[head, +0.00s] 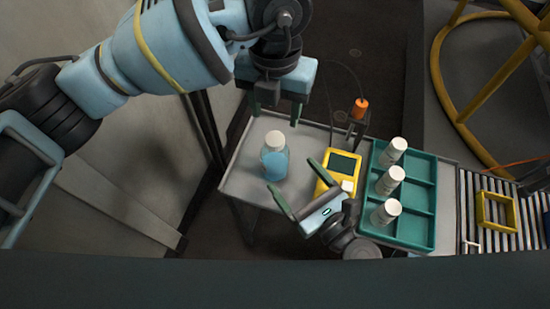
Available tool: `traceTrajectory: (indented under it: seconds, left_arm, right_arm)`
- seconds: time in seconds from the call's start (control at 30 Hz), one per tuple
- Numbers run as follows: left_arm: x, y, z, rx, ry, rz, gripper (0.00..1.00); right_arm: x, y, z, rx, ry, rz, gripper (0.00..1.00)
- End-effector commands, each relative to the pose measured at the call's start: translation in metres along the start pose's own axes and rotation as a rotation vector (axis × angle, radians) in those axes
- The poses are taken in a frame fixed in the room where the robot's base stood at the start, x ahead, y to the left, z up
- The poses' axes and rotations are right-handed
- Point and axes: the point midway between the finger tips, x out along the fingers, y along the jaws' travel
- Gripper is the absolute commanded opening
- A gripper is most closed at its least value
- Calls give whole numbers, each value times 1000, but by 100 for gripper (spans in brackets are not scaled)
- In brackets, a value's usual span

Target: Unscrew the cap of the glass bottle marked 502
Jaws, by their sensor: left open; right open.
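A glass bottle (273,164) with bluish contents and a white cap (275,138) stands upright on the left part of the grey table. The cap is on it, and I cannot read any number. My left gripper (275,108) is open and empty, fingers pointing down, just beyond the bottle in the picture and apart from it. My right gripper (301,188) is open and empty, fingers toward the upper left. It is to the lower right of the bottle, with no clear contact.
A yellow device (347,180) with a dark screen lies beside my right gripper. A teal divided tray (421,201) holds three white-capped containers (390,180). An orange-topped item (360,108) stands at the back edge. A roller conveyor (478,235) with a yellow frame (482,209) is at right.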

Motion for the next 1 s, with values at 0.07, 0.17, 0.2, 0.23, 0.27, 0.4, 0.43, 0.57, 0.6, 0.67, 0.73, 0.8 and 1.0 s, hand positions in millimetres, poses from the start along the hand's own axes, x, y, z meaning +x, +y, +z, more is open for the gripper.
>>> traceTrajectory:
  seconds: [0.07, 0.17, 0.2, 0.23, 0.27, 0.4, 0.43, 0.57, 0.6, 0.67, 0.73, 0.8, 1.0]
  left_arm:
    - [0, 0, 0, 1, 0, 0, 53]
    - [0, 0, 0, 1, 0, 0, 53]
    - [0, 0, 0, 1, 0, -1, 53]
    - [0, 0, 0, 1, 0, -1, 53]
    - [0, 0, 0, 1, 0, -1, 53]
    - [0, 0, 0, 1, 0, -1, 53]
    - [0, 0, 0, 1, 0, -1, 53]
    - [0, 0, 0, 1, 0, -1, 53]
    - [0, 0, 0, 1, 0, -1, 53]
    - [0, 0, 0, 1, 0, -1, 53]
    - [0, 0, 0, 1, 0, -1, 53]
    - [0, 0, 0, 1, 0, -1, 53]
    - [0, 0, 0, 1, 0, -1, 53]
  right_arm:
    - [12, 1, 1, 6, -4, -3, 85]
    - [24, 1, 1, 7, -3, -3, 85]
    - [30, 1, 1, 6, -2, -2, 85]
    - [36, 1, 1, 6, -3, -2, 85]
    - [40, 1, 1, 6, -3, -2, 85]
    - [61, 1, 1, 5, -1, -1, 85]
    - [64, 0, 1, 5, -2, -1, 85]
    - [76, 1, 0, 5, -1, -1, 85]
    - [79, 1, 0, 5, 0, -1, 85]
    - [82, 1, 0, 4, 0, 0, 85]
    - [83, 1, 0, 4, 0, 0, 85]
    - [84, 1, 0, 4, 0, 0, 85]
    - [84, 1, 0, 4, 0, 0, 85]
